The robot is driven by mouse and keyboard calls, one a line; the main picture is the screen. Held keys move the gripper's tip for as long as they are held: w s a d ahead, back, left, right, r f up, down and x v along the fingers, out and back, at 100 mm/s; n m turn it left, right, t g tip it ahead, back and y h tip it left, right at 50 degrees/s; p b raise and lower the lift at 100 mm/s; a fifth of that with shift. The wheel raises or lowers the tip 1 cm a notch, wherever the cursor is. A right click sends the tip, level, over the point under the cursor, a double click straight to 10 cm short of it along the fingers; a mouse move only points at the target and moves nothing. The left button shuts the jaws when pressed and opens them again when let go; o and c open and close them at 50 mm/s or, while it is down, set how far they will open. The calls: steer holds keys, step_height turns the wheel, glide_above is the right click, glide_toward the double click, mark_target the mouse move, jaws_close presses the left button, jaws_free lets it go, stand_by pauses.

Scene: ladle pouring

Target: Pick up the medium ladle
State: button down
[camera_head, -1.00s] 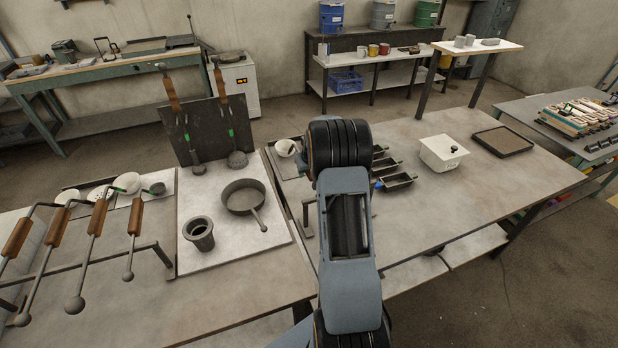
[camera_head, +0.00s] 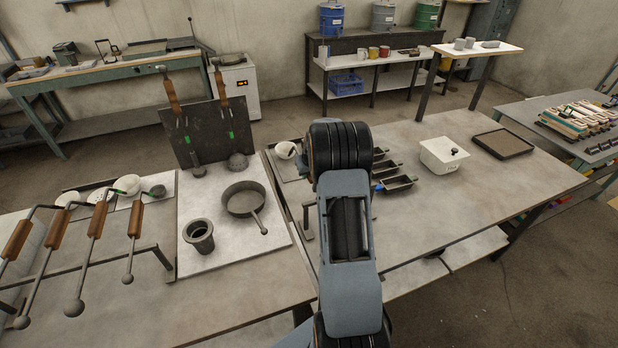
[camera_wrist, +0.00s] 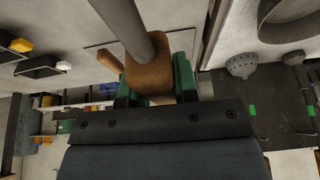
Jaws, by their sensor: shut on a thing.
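My gripper (camera_wrist: 157,84) is shut on a brown wooden handle (camera_wrist: 150,72) in the wrist view, between its two green-padded fingers. A grey metal rod (camera_wrist: 123,22) runs from the handle out of the top of that view. The held ladle's bowl is out of view, so its size cannot be told. In the head view my arm hides the gripper and the held ladle. Several other ladles with wooden handles hang on a metal rack at the left, among them one with a round grey end (camera_head: 74,308) and one with a smaller end (camera_head: 128,278).
A dark pan (camera_head: 242,199) and a grey pot (camera_head: 199,237) stand on a pale board. Two long-handled tools lean on a dark upright panel (camera_head: 202,130). Small dark moulds (camera_head: 397,183), a white box (camera_head: 444,154) and a dark tray (camera_head: 503,144) are on the right table, which is otherwise largely clear.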

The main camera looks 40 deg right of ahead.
steer(key=shift+r, duration=0.25)
step_height(320, 180, up, 10)
steer(key=shift+f+b, duration=0.1)
steer(key=shift+b, duration=0.75)
